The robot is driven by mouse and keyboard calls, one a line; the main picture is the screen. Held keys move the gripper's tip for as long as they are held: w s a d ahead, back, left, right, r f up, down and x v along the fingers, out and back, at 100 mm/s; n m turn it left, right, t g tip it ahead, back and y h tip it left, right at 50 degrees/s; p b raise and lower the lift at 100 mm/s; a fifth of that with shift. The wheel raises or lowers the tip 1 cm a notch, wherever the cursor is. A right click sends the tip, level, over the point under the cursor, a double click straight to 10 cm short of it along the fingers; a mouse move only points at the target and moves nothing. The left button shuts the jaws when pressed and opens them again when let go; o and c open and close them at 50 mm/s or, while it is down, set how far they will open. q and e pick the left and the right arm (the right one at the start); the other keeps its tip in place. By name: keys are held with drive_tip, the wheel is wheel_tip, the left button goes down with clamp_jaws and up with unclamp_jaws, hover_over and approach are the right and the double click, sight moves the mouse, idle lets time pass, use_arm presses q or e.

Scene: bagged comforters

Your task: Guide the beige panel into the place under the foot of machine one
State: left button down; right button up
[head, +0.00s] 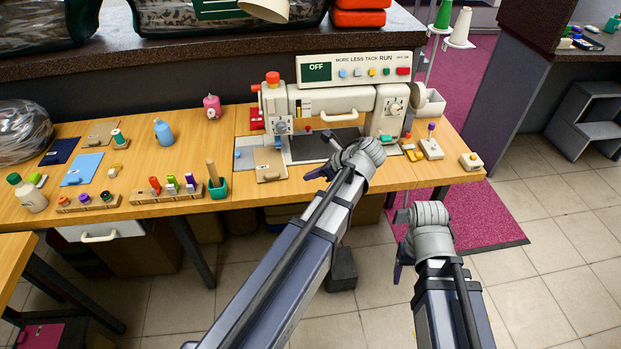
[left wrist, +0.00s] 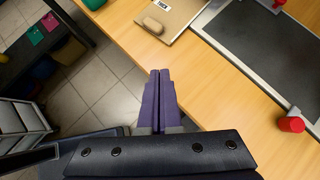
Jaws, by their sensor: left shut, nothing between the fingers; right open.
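The beige panel (head: 269,172) lies on the table at the front left of the sewing machine (head: 335,100), left of its dark plate (head: 322,147). The panel also shows in the left wrist view (left wrist: 178,15), with a label and a tan grip block. The machine's foot area (head: 281,140) is small and unclear. My left gripper (head: 314,173) is shut and empty at the table's front edge, right of the panel and apart from it; its purple fingers (left wrist: 160,88) point toward the table. My right gripper (head: 398,250) is open and empty in front of the table, over the floor.
Blue panel (head: 82,169), dark blue panel (head: 60,151) and tan panel (head: 103,133) lie at the left. A teal cup (head: 218,188), racks of spools (head: 168,194) and a blue bottle (head: 163,132) stand left of the machine. Small colored-knob blocks (head: 431,149) stand at the right.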

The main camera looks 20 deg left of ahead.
sight(279, 175)
use_arm(q)
drive_tip(key=b+x, duration=0.4)
drive_tip(key=x, duration=0.3)
drive_tip(key=shift+f, duration=0.3)
drive_tip(key=shift+w+a+r, duration=0.1)
drive_tip(key=shift+a+r, duration=0.05)
drive_tip(key=shift+a, duration=0.45)
drive_tip(key=shift+w+a+r, duration=0.1)
drive_tip(key=shift+a+r, duration=0.05)
drive_tip(key=shift+a, duration=0.4)
drive_tip(key=shift+w+a, duration=0.1)
drive_tip(key=shift+a, duration=0.7)
drive_tip(key=shift+w+a, duration=0.15)
drive_tip(key=shift+a, duration=0.85)
drive_tip(key=shift+d, duration=0.1)
